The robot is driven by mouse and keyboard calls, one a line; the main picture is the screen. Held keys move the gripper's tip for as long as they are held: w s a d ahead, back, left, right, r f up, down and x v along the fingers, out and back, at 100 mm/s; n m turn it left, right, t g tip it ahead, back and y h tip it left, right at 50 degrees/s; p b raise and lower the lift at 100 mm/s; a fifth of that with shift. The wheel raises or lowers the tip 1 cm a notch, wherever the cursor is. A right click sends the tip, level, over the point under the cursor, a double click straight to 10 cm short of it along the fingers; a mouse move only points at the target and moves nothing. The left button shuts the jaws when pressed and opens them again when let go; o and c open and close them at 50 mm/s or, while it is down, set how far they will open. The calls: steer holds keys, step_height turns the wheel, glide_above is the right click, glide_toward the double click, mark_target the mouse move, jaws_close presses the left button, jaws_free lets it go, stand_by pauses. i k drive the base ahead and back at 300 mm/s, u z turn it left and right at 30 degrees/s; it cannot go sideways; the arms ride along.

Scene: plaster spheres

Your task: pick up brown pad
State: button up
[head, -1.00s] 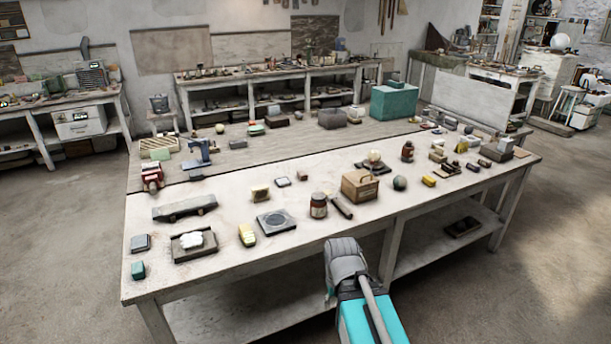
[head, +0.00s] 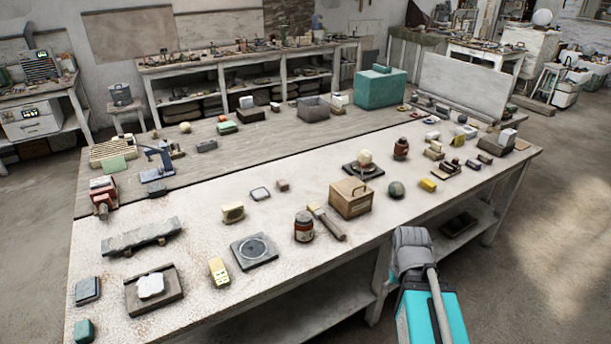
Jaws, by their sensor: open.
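I cannot tell for sure which thing is the brown pad. A small brown block (head: 283,185) lies on the pale worktable (head: 200,205), behind the dark red jar. A flat brown piece (head: 522,144) lies at the table's far right end, partly hidden by a box with a white top. A brown tray (head: 172,303) under a white lump is at the near left. My arm shows at the lower right, beside the table's front edge, but the gripper's fingers do not show.
A jar (head: 304,227), a hammer (head: 328,223) and a wooden box (head: 350,198) stand mid-table. A dark square plate (head: 254,251) and a yellow block (head: 218,271) lie near the front. A teal box (head: 381,88) stands at the back. Bare tabletop shows between the things.

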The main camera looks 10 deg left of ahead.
mark_target(281, 183)
steer(key=u, duration=0.05)
steer(key=i, duration=1.15)
steer(key=u, duration=0.85)
steer(key=i, duration=0.35)
steer(key=u, duration=0.3)
steer(key=k, duration=0.9)
steer(key=u, duration=0.35)
steer(key=i, duration=0.05)
steer(key=z, duration=0.25)
